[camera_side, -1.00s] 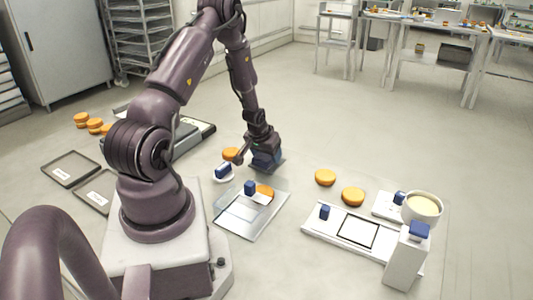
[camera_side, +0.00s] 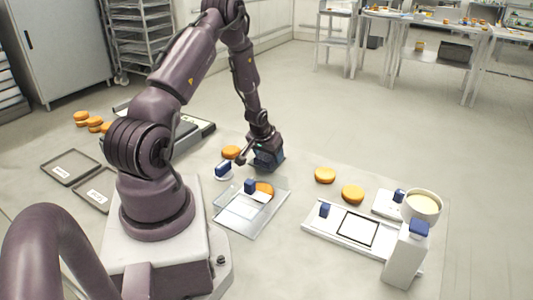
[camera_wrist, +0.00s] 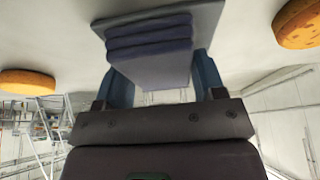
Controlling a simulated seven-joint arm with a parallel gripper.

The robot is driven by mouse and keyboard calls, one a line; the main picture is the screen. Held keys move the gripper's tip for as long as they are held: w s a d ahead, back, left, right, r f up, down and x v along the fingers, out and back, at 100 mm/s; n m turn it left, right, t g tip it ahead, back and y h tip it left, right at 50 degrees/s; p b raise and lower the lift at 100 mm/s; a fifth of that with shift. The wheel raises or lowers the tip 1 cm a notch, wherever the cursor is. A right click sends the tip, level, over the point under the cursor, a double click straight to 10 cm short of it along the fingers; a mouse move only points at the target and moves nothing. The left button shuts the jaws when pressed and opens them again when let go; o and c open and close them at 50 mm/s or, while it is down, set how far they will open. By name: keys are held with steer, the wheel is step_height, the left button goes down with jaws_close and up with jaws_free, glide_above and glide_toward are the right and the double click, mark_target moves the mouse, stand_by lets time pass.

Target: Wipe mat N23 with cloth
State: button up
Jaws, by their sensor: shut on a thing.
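My gripper (camera_wrist: 163,82) is shut on a dark blue folded cloth (camera_wrist: 150,48), which shows as stacked layers between the two fingers in the wrist view. In the side view my gripper (camera_side: 266,147) points down near the middle of the floor area, with the cloth (camera_side: 268,159) under it. A flat grey square (camera_wrist: 208,22) lies against the far side of the cloth in the wrist view; it may be the mat. I cannot read any N23 label. Whether the cloth presses on the square or is just above it I cannot tell.
An orange round (camera_side: 231,152) and a blue-handled tool (camera_side: 223,170) are close left of my gripper. A clear sheet (camera_side: 250,221) is in front. Orange rounds (camera_side: 325,175) and a white board (camera_side: 320,230) lie right. Dark trays (camera_side: 70,168) lie left.

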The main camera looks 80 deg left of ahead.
mark_target(259, 154)
steer(key=shift+w+d, duration=0.15)
steer(key=shift+w, duration=0.6)
steer(key=shift+s, duration=0.1)
steer(key=shift+s+a+f, duration=0.1)
steer(key=shift+s+a, duration=1.2)
steer(key=shift+a, duration=0.05)
steer(key=shift+s, duration=0.1)
steer(key=shift+s+d, duration=0.75)
steer(key=shift+d, duration=0.2)
steer(key=shift+w, duration=0.1)
